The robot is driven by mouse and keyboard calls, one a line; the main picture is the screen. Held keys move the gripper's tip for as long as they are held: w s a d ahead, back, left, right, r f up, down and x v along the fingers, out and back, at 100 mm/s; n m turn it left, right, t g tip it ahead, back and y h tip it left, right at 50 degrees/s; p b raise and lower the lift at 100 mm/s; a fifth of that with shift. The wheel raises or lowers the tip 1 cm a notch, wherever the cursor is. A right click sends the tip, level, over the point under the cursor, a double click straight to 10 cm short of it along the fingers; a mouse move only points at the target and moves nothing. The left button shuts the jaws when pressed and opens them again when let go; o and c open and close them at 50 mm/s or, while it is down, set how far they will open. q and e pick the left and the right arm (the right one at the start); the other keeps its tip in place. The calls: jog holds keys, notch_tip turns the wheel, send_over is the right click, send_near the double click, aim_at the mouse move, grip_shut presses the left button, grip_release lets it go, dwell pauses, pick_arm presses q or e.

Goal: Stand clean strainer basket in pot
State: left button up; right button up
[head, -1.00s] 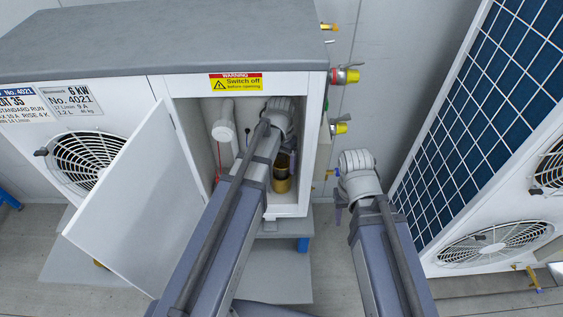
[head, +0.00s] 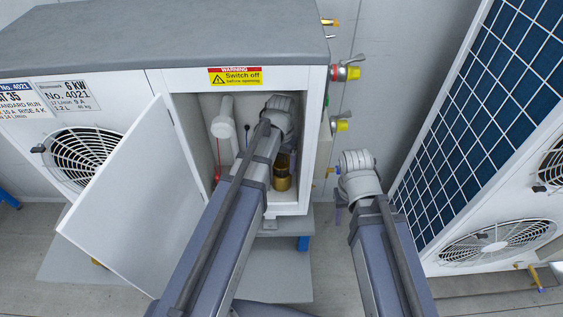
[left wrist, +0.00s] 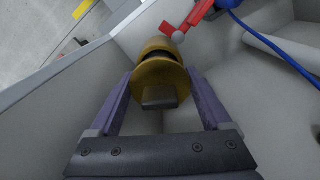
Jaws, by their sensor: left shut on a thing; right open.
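My left arm reaches into the open cabinet. In the left wrist view my left gripper (left wrist: 160,76) is shut on a round brass-coloured piece (left wrist: 152,78) with a dark rectangular lug facing the camera. More brass shows directly beyond it. In the head view the brass pot (head: 281,183) stands on the cabinet floor below my left gripper, partly behind my arm. A strainer basket cannot be told apart from the other brass parts, and whether one is inside the pot is hidden. My right gripper (head: 339,205) is open and empty outside, right of the cabinet.
The white cabinet door (head: 135,205) hangs open to the left. A white pipe (head: 223,125) is inside at the left. A red lever (left wrist: 192,17) and a blue hose (left wrist: 262,40) lie near the held piece. A solar panel (head: 485,110) leans at the right.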

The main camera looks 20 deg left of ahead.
aim_at(281, 155)
pick_arm(q)
jog(key=shift+f+b, duration=0.75)
jog(key=shift+f, duration=0.1)
jog(key=shift+s+d+f+b, duration=0.1)
jog(key=shift+s+f+b, duration=0.25)
jog(key=shift+s+b, duration=0.2)
dwell(0.5)
jog(key=shift+s+f+b, duration=0.15)
jog(key=shift+s+b, duration=0.05)
jog(key=shift+b, duration=0.15)
jog(key=shift+s, duration=0.1)
jog(key=o, duration=0.8)
jog(key=shift+s+d, duration=0.1)
jog(key=shift+w+r+p, duration=0.3)
jog(key=shift+r+p, duration=0.35)
jog(key=shift+p, duration=0.35)
jog(key=shift+t, duration=0.3)
jog(key=r+p, duration=0.7)
jog(key=shift+w+r+p, duration=0.35)
jog(key=shift+p, duration=0.05)
jog(key=shift+a+r, duration=0.15)
jog(key=shift+a, duration=0.05)
